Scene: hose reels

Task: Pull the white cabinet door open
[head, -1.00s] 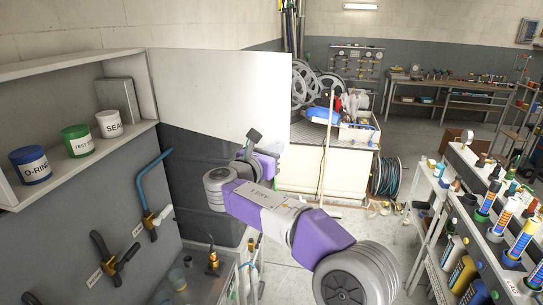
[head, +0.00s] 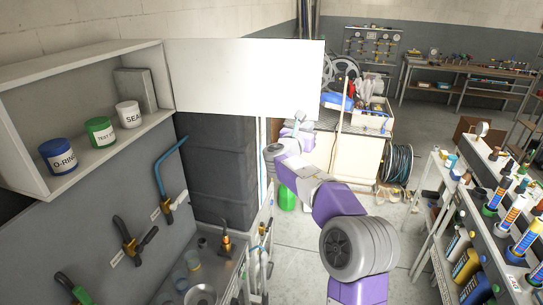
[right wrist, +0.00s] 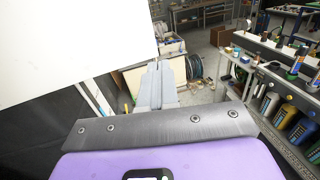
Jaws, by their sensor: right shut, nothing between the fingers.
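The white cabinet door (head: 245,75) stands wide open, reaching out to the right from the wall cabinet (head: 28,185). It also fills the upper left of the right wrist view (right wrist: 70,45). The cabinet's inside is exposed, with a blue jar (head: 58,156), a green jar (head: 101,132) and a white jar (head: 129,115) on its floor. My right gripper (head: 301,117) is near the door's lower right corner in the head view. In the right wrist view its fingers (right wrist: 154,68) are together and empty, apart from the door. My left gripper is out of view.
Below the cabinet is a grey panel with hanging tools (head: 130,240) and a bench with small cups (head: 193,260). A crowded bottle rack (head: 480,225) stands at the right. A hose-reel bench (head: 355,160) is behind my right arm. Open floor (head: 400,235) lies between.

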